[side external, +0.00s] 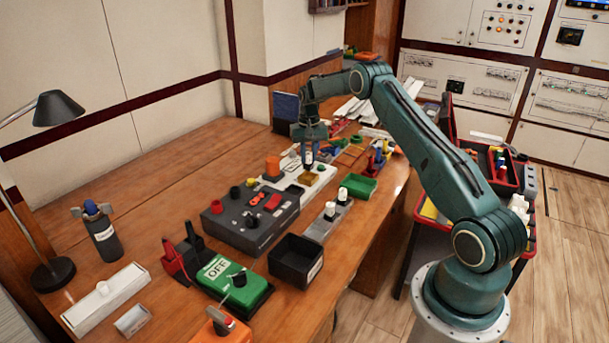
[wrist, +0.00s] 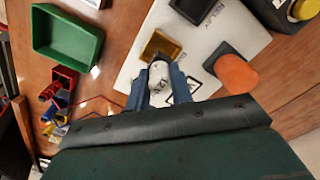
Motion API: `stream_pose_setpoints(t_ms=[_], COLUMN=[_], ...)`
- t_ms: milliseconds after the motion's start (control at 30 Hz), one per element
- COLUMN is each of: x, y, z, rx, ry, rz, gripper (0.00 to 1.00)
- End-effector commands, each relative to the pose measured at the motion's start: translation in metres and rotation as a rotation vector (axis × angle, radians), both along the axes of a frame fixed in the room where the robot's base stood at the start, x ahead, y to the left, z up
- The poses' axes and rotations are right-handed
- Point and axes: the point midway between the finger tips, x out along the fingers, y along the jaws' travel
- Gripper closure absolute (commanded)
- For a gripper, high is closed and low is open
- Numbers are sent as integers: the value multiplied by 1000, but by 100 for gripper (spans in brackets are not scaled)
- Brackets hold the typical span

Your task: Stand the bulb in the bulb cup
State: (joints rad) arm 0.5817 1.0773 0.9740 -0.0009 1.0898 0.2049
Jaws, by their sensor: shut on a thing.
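My gripper (wrist: 160,85) is shut on a small white piece with dark lettering, which I take as the bulb (wrist: 159,80). In the side view my gripper (side external: 308,154) points down over the white board, and the held piece is small there. An open amber square cup (wrist: 160,46), perhaps the bulb cup, lies on the board right beside the bulb's tip in the wrist view. In the side view the amber cup (side external: 309,178) is just below my gripper. I cannot tell whether bulb and cup touch.
The white board (wrist: 135,75) also carries a dark square block (wrist: 193,8) and, near my gripper, an orange cylinder (wrist: 236,74). A green tray (side external: 358,188) and a red-blue rack (side external: 378,158) stand nearby. A grey control box (side external: 248,220) is in front.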

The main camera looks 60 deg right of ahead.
Motion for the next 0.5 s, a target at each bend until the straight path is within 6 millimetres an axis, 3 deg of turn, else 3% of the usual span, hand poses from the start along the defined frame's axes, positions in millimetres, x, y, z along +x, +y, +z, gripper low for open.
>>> stream_pose_setpoints(t_ms=[333, 500], x=[-1, 0], y=[0, 0], z=[-35, -42], rx=[1, 1], ry=[3, 1], rz=[0, 0], gripper=[100, 100])
